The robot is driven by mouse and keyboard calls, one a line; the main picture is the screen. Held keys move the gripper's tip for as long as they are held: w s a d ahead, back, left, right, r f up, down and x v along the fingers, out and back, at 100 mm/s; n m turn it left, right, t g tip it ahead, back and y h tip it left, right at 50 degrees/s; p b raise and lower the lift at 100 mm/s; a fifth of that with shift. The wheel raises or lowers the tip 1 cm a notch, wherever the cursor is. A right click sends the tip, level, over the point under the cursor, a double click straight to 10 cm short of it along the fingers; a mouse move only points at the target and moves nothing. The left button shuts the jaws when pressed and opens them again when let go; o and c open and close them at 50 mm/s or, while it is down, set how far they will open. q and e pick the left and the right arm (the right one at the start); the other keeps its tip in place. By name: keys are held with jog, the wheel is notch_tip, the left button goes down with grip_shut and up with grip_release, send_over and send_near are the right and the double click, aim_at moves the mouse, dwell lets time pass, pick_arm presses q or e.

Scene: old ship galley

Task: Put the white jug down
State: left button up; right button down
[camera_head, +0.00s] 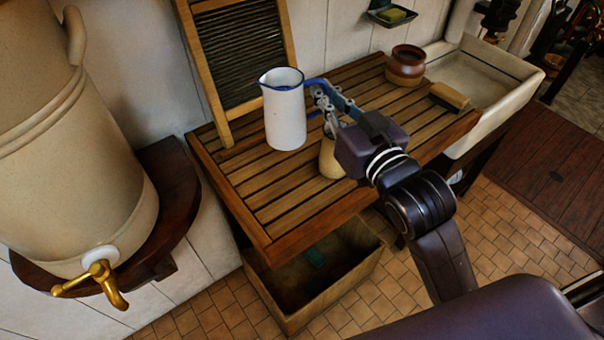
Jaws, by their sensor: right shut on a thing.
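The white jug (285,118) with a blue rim is upright over the slatted wooden draining board (262,193), left of my right gripper. Its blue handle points right, towards the gripper. My right gripper (322,98) is shut on the jug at the handle side; the fingers hide part of the handle. The jug's base appears at the level of the slats, but I cannot tell whether it touches them. My left gripper is not in view.
A tan vessel (329,161) stands close below my right gripper, partly hidden. A washboard (240,55) leans behind the jug. A brown pot (405,66) and a brush (449,96) are near the sink (522,84). The board's front left slats are clear.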

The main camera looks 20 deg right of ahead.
notch_tip(320, 180, down, 19)
jog(key=b, duration=0.5)
jog(key=shift+s+b, duration=0.15)
jog(key=shift+b, duration=0.2)
jog(key=shift+f, duration=0.1)
jog(key=c, duration=2.4)
grip_release()
jog(key=shift+f, duration=0.1)
jog(key=o, duration=0.3)
